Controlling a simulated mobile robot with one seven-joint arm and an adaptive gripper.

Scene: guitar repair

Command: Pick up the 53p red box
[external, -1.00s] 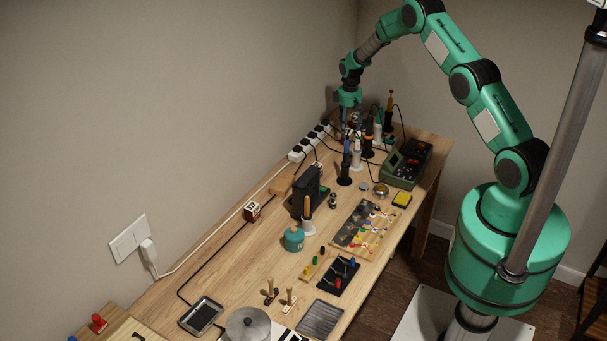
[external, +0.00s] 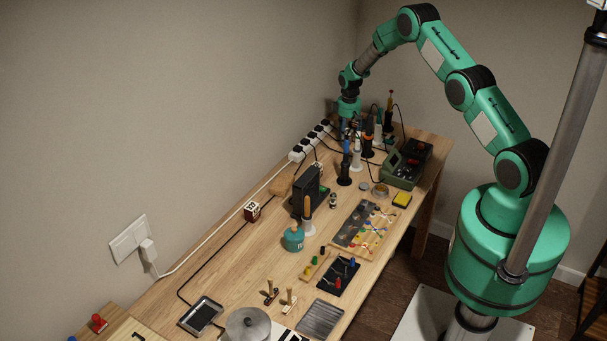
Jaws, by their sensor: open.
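A small dark red box with a white label (external: 252,211) sits on the workbench at the left, near the wall. A second small box with white and reddish faces (external: 317,167) stands farther back, behind the black holder. The print on both is too small to read, so I cannot tell which is the 53p box. My gripper (external: 346,136) is low over the far end of the bench, well away from the nearer box. It is open. Its fingertips are partly hidden among upright tools, and I cannot see what lies between them.
Upright soldering tools (external: 345,165) with cables crowd the area in front of my gripper. A white power strip (external: 311,143) runs along the wall side. A green device (external: 405,165) stands at the right edge. The bench (external: 225,250) is fairly clear around the nearer box.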

